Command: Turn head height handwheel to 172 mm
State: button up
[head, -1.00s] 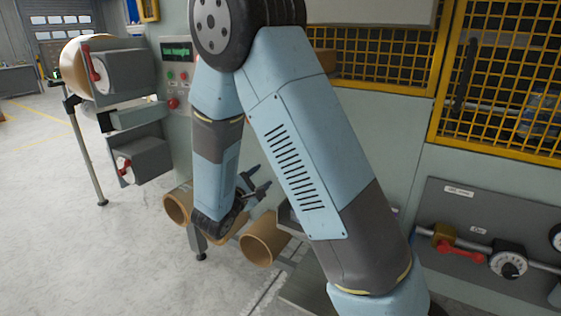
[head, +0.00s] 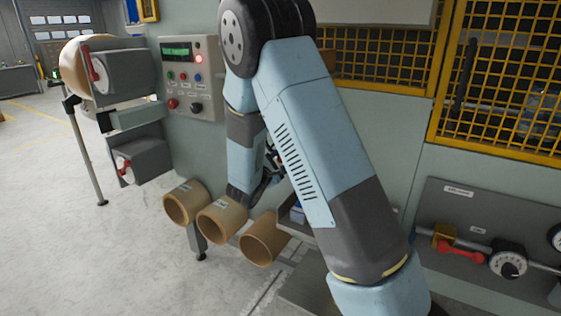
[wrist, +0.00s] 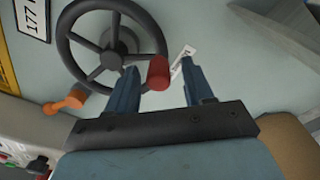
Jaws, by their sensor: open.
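The dark spoked handwheel (wrist: 112,42) is in the upper left of the wrist view, with a red handle knob (wrist: 158,72) at the lower right of its rim. My gripper (wrist: 159,70) is open, with one finger on each side of the red knob in the picture. I cannot tell whether either finger touches it. A display plate (wrist: 35,12) reading 177, its unit cut off, is at the top left. In the head view my arm hides the wheel and most of my gripper.
An orange lever (wrist: 65,102) sits below left of the wheel. A white label (wrist: 183,57) is behind the fingers. Several cardboard tubes (head: 187,204) are low beside my forearm. A control panel (head: 190,78) with a lit red lamp stands left of my arm.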

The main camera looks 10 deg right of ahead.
jog(key=shift+w+d, duration=0.2)
jog(key=shift+c, duration=0.3)
grip_shut()
jog(key=shift+f, duration=0.1)
